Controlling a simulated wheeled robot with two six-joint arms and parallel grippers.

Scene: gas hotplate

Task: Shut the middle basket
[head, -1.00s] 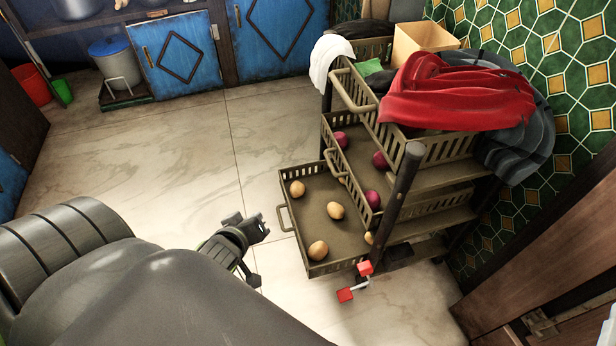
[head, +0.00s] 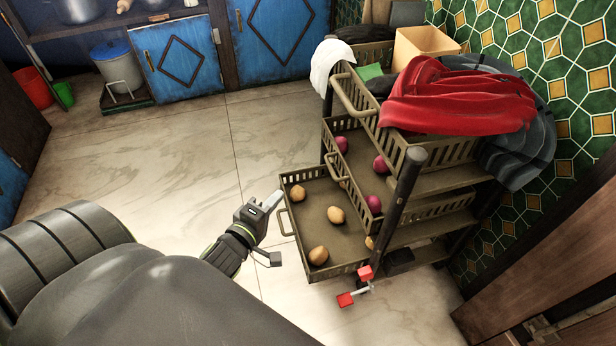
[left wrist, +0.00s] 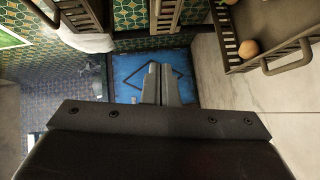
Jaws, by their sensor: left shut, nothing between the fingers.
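The middle basket (head: 357,160) is a dull brass-coloured slatted tray on a dark rack, holding several red onions. It is pulled partly out to the left, with its bar handle (head: 336,168) facing the open floor. The bottom basket (head: 318,272) below is pulled out further and holds several yellow onions or potatoes. My left gripper (head: 272,202) is left of the baskets, shut and empty, apart from both handles. In the left wrist view its closed fingers (left wrist: 160,80) point toward a blue cabinet door. My right gripper is not in view.
The top basket (head: 368,107) holds a red cloth (head: 455,95) and a white cloth (head: 331,60) hangs beside it. A red-tipped caster pedal (head: 346,299) sticks out at the rack's foot. The tiled floor to the left is clear. Blue cabinets (head: 180,58) stand behind.

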